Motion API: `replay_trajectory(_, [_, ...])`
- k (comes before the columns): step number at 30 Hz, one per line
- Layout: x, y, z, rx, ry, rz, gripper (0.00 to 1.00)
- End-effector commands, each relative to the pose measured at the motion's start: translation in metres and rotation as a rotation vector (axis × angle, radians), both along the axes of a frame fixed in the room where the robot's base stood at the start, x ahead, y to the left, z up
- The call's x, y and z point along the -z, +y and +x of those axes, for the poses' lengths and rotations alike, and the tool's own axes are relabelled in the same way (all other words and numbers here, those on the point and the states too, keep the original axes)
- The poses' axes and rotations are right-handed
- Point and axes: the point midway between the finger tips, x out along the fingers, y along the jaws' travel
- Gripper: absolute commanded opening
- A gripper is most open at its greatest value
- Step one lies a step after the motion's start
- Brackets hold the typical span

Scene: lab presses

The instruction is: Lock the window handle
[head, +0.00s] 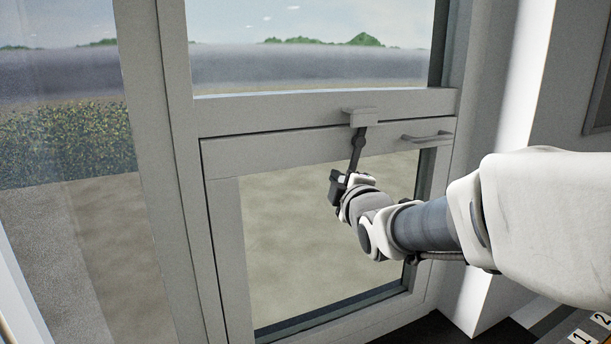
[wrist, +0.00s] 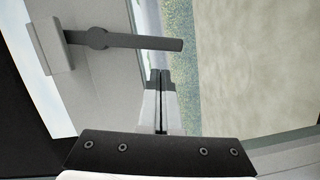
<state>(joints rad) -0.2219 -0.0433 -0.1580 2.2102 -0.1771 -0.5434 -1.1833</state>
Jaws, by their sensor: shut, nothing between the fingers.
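The window handle (head: 359,140) is a dark lever below a light grey mount (head: 361,116) on the window's crossbar. In the head view it hangs down, slightly tilted left, and its lower end is close to my gripper (head: 338,188). In the wrist view the handle (wrist: 145,42) runs sideways from its mount (wrist: 48,44), with a round boss partway along. My gripper's fingertips (wrist: 160,72) are together and empty, beside the lever near its free end, with a small visible gap. The exact depth between them cannot be told.
The lower window sash (head: 225,250) sits in a grey frame. A light grey pull bar (head: 428,137) sticks out right of the handle. A white wall (head: 500,110) stands at the right. The space left of my gripper, in front of the glass, looks clear.

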Motion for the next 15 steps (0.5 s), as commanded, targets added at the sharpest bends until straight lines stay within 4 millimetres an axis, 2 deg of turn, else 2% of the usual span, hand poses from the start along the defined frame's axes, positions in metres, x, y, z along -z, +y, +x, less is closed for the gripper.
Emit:
replay_trajectory(6, [0.0036, -0.0126, 0.0049, 0.0, 0.002, 0.0, 0.0])
replay_trajectory(15, [0.0047, -0.0138, 0.0053, 0.0, 0.002, 0.0, 0.0])
